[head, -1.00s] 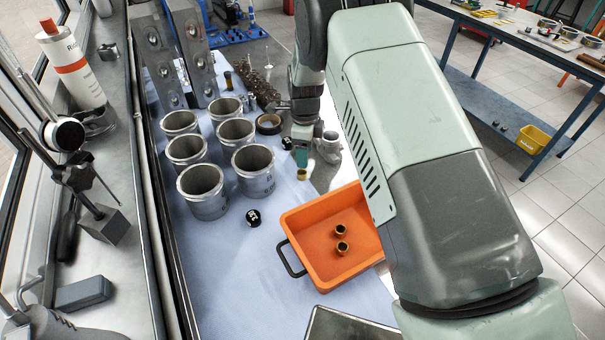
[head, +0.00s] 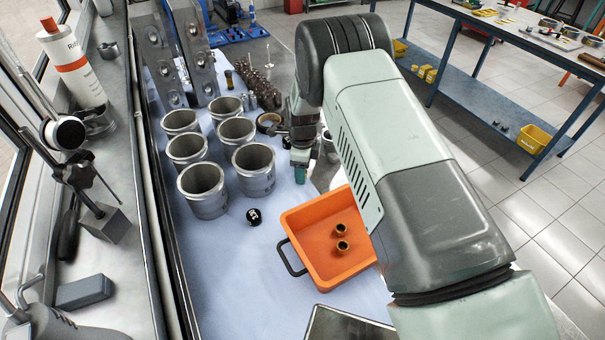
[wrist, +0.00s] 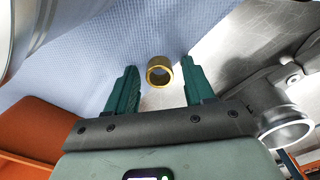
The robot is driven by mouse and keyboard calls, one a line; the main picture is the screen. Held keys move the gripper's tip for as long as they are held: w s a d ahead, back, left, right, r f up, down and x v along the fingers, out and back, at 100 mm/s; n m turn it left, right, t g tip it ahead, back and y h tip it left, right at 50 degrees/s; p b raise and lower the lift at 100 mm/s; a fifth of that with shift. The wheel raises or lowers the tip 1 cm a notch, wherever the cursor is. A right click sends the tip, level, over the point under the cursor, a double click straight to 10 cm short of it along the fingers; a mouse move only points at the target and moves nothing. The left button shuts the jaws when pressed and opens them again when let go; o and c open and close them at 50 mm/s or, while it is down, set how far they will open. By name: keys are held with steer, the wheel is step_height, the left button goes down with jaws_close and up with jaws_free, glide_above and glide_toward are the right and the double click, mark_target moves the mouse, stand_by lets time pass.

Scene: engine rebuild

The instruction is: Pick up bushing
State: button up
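A brass bushing (wrist: 159,72) shows in the wrist view, in front of the blue cloth and between my two green fingertips. There is a gap on each side of it. My gripper (wrist: 158,66) is open and holds nothing. In the head view my gripper (head: 300,172) points down, just behind the orange bin, and its fingers hide this bushing. Two more brass bushings, one nearer (head: 342,247) and one farther (head: 341,229), stand in the orange bin (head: 303,262).
Several grey cylinder liners (head: 203,190) stand left of my gripper. A small black-and-white part (head: 253,217) lies in front of them. In the wrist view a metal housing with a round opening (wrist: 285,128) is close on the right.

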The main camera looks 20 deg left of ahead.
jaws_close()
